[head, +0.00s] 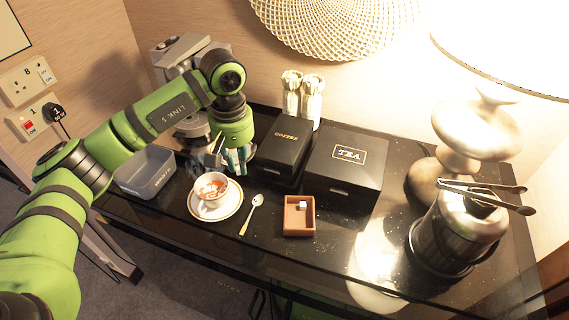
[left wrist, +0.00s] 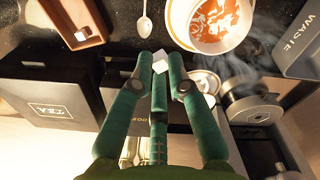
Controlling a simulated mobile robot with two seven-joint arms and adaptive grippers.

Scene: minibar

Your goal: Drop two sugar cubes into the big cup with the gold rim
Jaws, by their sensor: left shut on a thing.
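My left gripper (head: 232,170) hangs just behind the big cup (head: 209,199), which stands upright on a saucer (head: 196,212). In the left wrist view, my left gripper (left wrist: 160,66) is shut on a white sugar cube (left wrist: 160,67) at its fingertips. The cup (left wrist: 176,22) shows there above and right of the fingertips, apart from them. Its inside shows a red-orange pattern; I cannot tell whether a cube lies in it. Another sugar cube (head: 303,204) lies in the brown tray (head: 291,230), also at upper left in the wrist view (left wrist: 81,36). My right gripper is not in view.
A spoon (head: 251,213) lies between saucer and tray. A grey waste box (head: 150,178) stands left. Black coffee (head: 280,145) and tea (head: 345,170) boxes stand behind. A metal bucket (head: 455,240) with tongs is right. A smaller cup (left wrist: 207,78) is partly hidden behind my gripper.

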